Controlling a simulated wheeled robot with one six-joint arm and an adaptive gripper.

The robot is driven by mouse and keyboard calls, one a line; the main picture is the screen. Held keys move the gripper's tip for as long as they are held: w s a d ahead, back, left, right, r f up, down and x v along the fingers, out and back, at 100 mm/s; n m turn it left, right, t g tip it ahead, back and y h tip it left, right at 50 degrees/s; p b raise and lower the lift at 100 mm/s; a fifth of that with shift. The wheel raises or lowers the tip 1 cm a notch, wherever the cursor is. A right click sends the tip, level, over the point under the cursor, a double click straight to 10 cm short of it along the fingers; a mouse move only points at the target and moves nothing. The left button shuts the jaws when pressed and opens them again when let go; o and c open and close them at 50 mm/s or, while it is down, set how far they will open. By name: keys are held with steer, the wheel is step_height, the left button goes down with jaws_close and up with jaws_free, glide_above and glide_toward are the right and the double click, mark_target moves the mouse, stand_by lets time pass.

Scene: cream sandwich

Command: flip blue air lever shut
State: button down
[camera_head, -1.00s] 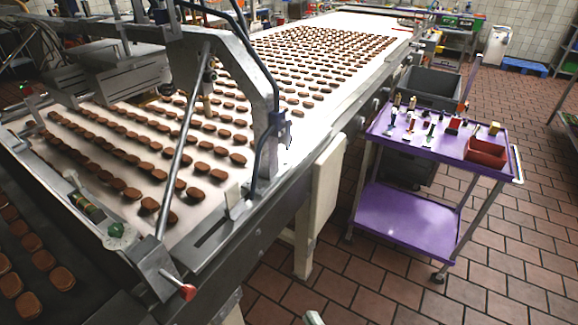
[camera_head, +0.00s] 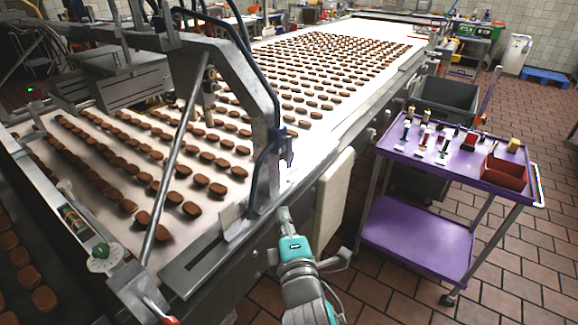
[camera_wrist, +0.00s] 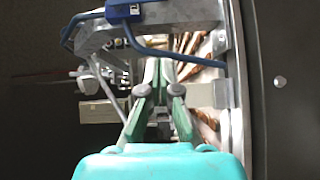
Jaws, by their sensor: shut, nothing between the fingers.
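My gripper (camera_head: 284,213) is beside the conveyor's near side rail, below the grey metal arch, with its fingers pointing toward the belt. In the wrist view its green fingers (camera_wrist: 160,64) are together at the tips, with nothing between them. A blue fitting (camera_head: 287,146) is on the arch's near leg, above and beyond my gripper. A blue block (camera_wrist: 122,11) with a blue hose shows at the top of the wrist view, apart from the fingertips. I cannot tell for sure which blue part is the lever, nor its position.
The white belt (camera_head: 300,58) carries rows of brown cookies. The metal arch (camera_head: 232,75) and blue hoses stand close to my gripper. A purple cart (camera_head: 415,235) with small tools and a red bin (camera_head: 504,173) stands at the right. Tiled floor lies around it.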

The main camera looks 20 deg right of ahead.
steer(key=shift+w+d+r, duration=0.15)
steer(key=shift+w+r, duration=0.45)
steer(key=shift+r, duration=0.2)
glide_toward(287, 152)
steer(key=w+a+f, duration=0.3)
steer(key=w, duration=0.2)
steer(key=shift+w+d+f, duration=0.1)
steer(key=shift+w+d, duration=0.45)
steer(key=shift+d, duration=0.2)
steer(key=shift+w+d, duration=0.5)
steer(key=shift+d, duration=0.25)
steer(key=shift+f, duration=0.1)
steer(key=shift+w+d+n+t, duration=0.15)
steer(key=shift+n+t, duration=0.15)
steer(key=shift+n, duration=0.1)
